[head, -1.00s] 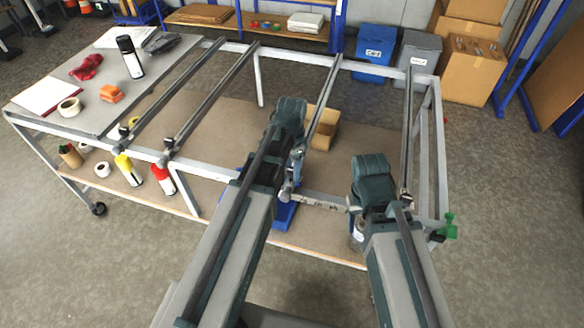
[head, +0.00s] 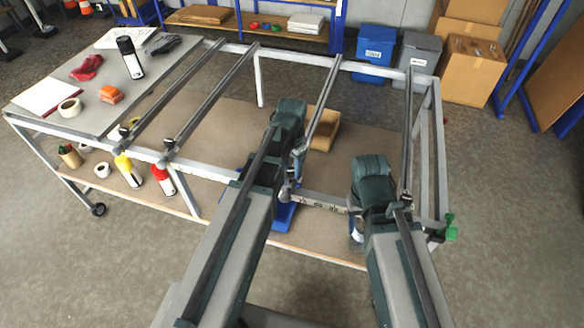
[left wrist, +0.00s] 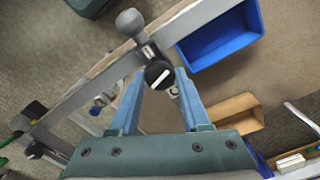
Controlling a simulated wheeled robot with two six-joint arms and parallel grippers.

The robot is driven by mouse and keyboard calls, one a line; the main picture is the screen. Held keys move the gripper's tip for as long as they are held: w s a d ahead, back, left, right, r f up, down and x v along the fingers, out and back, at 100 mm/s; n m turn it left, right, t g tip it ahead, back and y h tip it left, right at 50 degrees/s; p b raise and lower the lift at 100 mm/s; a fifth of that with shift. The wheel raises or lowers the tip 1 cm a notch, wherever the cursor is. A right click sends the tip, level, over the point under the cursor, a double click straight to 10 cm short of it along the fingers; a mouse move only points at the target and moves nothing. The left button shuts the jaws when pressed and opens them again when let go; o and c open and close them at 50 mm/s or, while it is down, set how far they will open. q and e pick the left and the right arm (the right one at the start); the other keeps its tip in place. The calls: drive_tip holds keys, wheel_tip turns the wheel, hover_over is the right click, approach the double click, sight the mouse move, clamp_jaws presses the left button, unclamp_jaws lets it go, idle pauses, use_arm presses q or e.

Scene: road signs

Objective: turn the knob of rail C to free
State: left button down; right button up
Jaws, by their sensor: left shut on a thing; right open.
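Rail C (head: 322,103) appears to be the third long rail from the left, running from the back beam towards the front beam. Its knob (left wrist: 159,75) is a black disc with a white line, slanting from lower left to upper right in the left wrist view. My left gripper (left wrist: 161,80) is shut on this knob, one blue finger on each side. In the head view my left gripper (head: 297,168) is partly hidden by my arm. My right gripper (head: 356,228) is open at the frame's front right, mostly hidden by its own wrist.
A grey ball-ended handle (left wrist: 130,20) stands beside the knob. A blue bin (left wrist: 220,38) and a cardboard box (left wrist: 236,118) lie on the shelf below. A green clamp (head: 450,227) sticks out at the front right corner. Bottles and tape stand at the left.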

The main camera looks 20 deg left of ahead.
use_arm(q)
drive_tip(key=n, duration=1)
drive_tip(key=shift+n, duration=2.2)
drive_tip(key=shift+c, duration=1.8)
unclamp_jaws()
drive_tip(key=shift+r, duration=0.1)
